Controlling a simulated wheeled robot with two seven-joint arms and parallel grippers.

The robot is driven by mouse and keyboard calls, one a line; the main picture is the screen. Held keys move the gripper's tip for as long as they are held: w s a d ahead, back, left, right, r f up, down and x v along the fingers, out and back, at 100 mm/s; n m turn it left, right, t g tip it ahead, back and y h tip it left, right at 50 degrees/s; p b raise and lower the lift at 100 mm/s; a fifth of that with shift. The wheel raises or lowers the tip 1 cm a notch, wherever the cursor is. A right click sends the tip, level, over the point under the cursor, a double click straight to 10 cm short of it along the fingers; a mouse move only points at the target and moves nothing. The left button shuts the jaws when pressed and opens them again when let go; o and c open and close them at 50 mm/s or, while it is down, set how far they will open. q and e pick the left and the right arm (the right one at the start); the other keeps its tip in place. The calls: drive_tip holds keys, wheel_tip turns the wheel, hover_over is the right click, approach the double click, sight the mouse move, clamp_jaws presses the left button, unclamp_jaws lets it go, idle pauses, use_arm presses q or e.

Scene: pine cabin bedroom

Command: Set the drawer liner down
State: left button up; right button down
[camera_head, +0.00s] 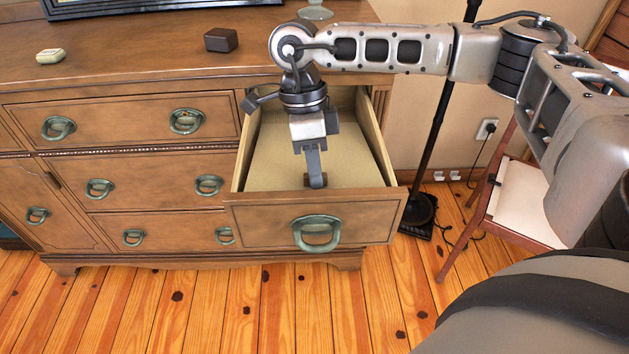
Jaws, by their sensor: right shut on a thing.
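The drawer liner (273,157) is a flat, pale beige sheet inside the open upper right drawer (270,212) of the wooden dresser. It spans most of the drawer's inside. My right gripper (315,181) points down into the drawer and is shut on the liner near its front part, at a small brown spot between the fingertips. The gripper and wrist hide part of the sheet. I cannot tell whether the liner rests fully on the drawer floor. My left gripper is not in view.
A black lamp pole (440,110) and a chair (520,195) stand at right. Wooden floor in front is clear.

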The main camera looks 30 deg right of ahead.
drive_tip(key=shift+f, duration=1.9)
drive_tip(key=shift+f, duration=0.15)
drive_tip(key=c, duration=1.4)
unclamp_jaws()
drive_tip(key=shift+r, duration=0.4)
drive_tip(key=v, duration=1.1)
drive_tip(key=shift+r, duration=0.3)
